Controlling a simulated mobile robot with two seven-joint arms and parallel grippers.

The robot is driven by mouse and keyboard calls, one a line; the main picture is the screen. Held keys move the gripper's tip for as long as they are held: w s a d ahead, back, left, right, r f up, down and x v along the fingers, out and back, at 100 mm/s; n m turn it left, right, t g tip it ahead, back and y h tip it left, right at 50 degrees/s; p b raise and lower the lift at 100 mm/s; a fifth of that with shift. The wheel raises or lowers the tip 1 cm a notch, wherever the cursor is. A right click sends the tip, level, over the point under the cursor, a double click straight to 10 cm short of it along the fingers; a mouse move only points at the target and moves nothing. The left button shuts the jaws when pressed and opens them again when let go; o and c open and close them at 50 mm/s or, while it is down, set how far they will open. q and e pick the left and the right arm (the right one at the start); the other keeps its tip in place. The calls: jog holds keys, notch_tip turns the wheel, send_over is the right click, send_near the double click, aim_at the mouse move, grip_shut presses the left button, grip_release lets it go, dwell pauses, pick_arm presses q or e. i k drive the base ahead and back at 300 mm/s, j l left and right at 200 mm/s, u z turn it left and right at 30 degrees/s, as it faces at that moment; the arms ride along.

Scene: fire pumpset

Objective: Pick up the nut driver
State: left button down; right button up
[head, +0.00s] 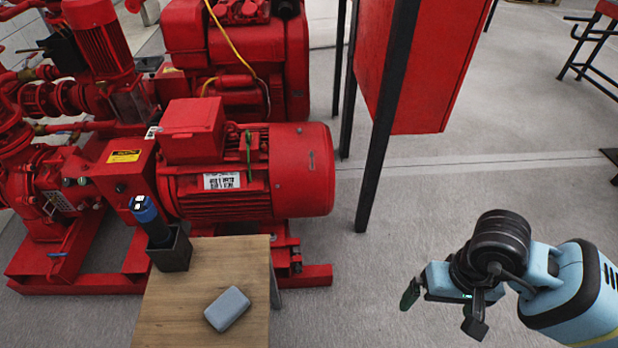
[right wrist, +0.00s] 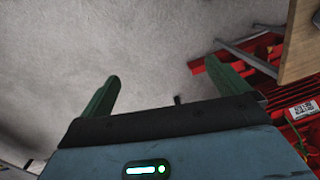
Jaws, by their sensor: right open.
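A tool with a blue and black handle (head: 146,215) stands upright in a dark square holder (head: 172,250) at the left back of a small wooden table (head: 170,320). It looks like the nut driver, but its lower part is hidden in the holder. My right gripper (head: 443,308) is open and empty, over the grey floor, well to the right of the table. In the right wrist view its two green fingers (right wrist: 163,88) are spread apart with only floor between them. My left gripper is not in view.
A grey-blue block (head: 228,309) lies on the table. A red motor and pump set (head: 303,170) stands behind it. A red cabinet (head: 425,70) on black legs stands at the back centre. The floor between table and gripper is clear.

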aim_at(152, 221)
jog(key=u, duration=0.95)
